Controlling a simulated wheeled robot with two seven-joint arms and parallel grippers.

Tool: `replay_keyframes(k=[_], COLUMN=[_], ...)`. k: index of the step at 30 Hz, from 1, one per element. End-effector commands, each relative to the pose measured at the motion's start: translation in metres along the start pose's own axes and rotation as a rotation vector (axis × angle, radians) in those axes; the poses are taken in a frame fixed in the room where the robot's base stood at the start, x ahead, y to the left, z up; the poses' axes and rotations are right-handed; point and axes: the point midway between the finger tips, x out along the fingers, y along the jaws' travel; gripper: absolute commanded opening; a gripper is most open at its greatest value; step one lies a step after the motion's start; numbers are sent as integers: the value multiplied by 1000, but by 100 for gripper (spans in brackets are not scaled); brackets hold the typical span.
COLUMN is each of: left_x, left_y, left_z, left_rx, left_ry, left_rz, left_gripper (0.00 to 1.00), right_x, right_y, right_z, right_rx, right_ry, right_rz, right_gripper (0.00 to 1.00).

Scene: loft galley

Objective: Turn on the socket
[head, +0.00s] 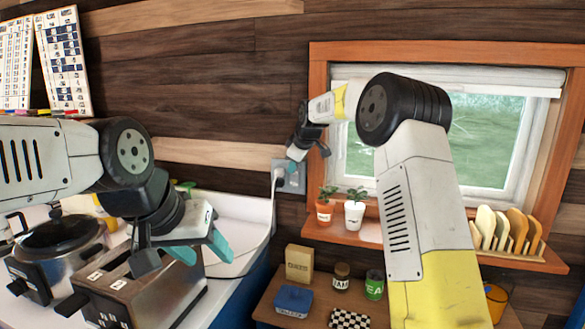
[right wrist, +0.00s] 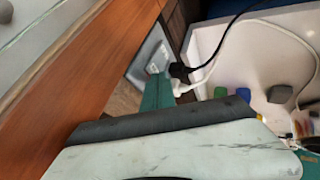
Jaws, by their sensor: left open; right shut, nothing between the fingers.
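The socket (head: 291,183) is a grey plate on the wooden wall left of the window. In the right wrist view the socket (right wrist: 149,57) shows with a black plug and a white plug in it. My right gripper (head: 294,154) is shut and empty, with its teal tips at the upper part of the socket plate. In the right wrist view the teal fingers of this gripper (right wrist: 157,92) reach to the plate's edge; I cannot tell whether they touch it. The switch state is not clear. My left gripper (head: 203,249) is open and empty above the toaster.
A toaster (head: 150,290) and a cooker (head: 60,255) stand on the left counter. The window sill (head: 330,231) holds potted plants (head: 355,213) and a rack of plates (head: 507,230). Jars and boxes stand on the lower table. A white cord (head: 273,205) hangs from the socket.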

Motion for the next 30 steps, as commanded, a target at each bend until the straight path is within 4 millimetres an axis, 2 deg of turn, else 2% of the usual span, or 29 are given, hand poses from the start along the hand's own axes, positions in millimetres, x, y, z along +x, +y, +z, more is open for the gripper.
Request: replay_keyframes(k=[17,30], left_x=[0,0], left_y=[0,0], left_z=[0,0], left_rx=[0,0], left_ry=[0,0], left_rz=[0,0], left_gripper=[53,53], right_x=[-13,-16], right_y=[8,3], right_z=[-7,-10], right_rx=[1,0], right_ry=[1,1], right_rz=[2,1], right_gripper=[0,0])
